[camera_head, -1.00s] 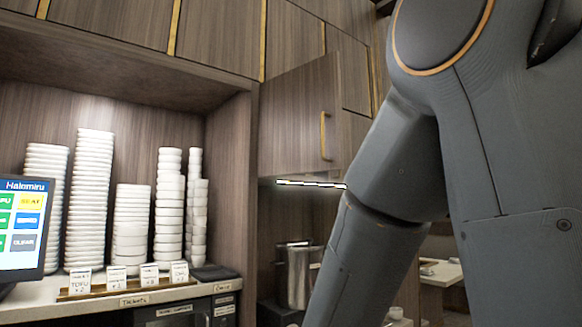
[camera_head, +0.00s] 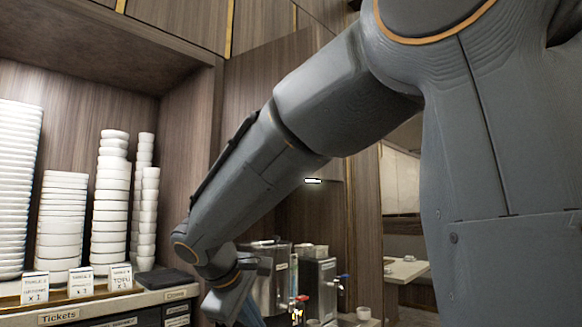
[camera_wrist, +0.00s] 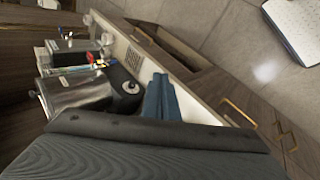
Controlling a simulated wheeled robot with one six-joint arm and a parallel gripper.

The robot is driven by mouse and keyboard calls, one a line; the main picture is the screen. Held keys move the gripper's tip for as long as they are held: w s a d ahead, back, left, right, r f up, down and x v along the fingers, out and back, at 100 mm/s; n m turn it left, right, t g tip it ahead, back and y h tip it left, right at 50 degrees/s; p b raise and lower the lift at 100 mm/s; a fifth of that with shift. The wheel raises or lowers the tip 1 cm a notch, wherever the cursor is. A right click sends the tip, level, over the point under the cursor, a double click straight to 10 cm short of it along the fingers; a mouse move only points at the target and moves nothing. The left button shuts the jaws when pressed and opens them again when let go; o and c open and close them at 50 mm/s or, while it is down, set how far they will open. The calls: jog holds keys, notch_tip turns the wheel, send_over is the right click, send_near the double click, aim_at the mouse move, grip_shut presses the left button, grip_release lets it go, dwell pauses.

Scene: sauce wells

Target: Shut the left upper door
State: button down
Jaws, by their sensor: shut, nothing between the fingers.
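The left upper door (camera_head: 262,75) is a brown wood-grain panel right of the cup alcove in the head view. Its top edge slants up to the right, out of line with the cabinets around it, so it stands open. My arm covers its lower right part and its handle. My gripper (camera_wrist: 160,98) shows dark blue fingers in the wrist view, together and empty, above the counter. In the head view my wrist is low, below the door and in front of the metal dispensers, with the fingertips cut off at the bottom edge. The gripper is apart from the door.
Metal dispensers (camera_head: 318,285) with red and blue taps stand on the counter below the door. Stacks of white cups (camera_head: 112,190) fill the alcove at left. Lower cabinet fronts with brass handles (camera_wrist: 240,112) and open tiled floor (camera_wrist: 222,38) show in the wrist view.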

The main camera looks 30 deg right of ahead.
jog(key=w+r+t+h+b, duration=0.1)
jog(key=w+r+t+h, duration=0.1)
jog(key=r, duration=0.7)
jog(key=w+r+t+h, duration=0.1)
jog(key=w+r+h, duration=0.15)
jog(key=r, duration=0.75)
jog(key=s+r+m+t+h+b, duration=0.1)
jog(key=s+r+h, duration=0.1)
jog(key=r, duration=0.8)
jog(key=s+r+m+h, duration=0.1)
jog(key=s+r+h, duration=0.15)
jog(key=r, duration=0.85)
jog(key=p+x, duration=0.5)
jog(key=x, duration=1)
jog(key=shift+r, duration=0.25)
jog(key=shift+w+a, duration=0.1)
jog(key=shift+w, duration=0.05)
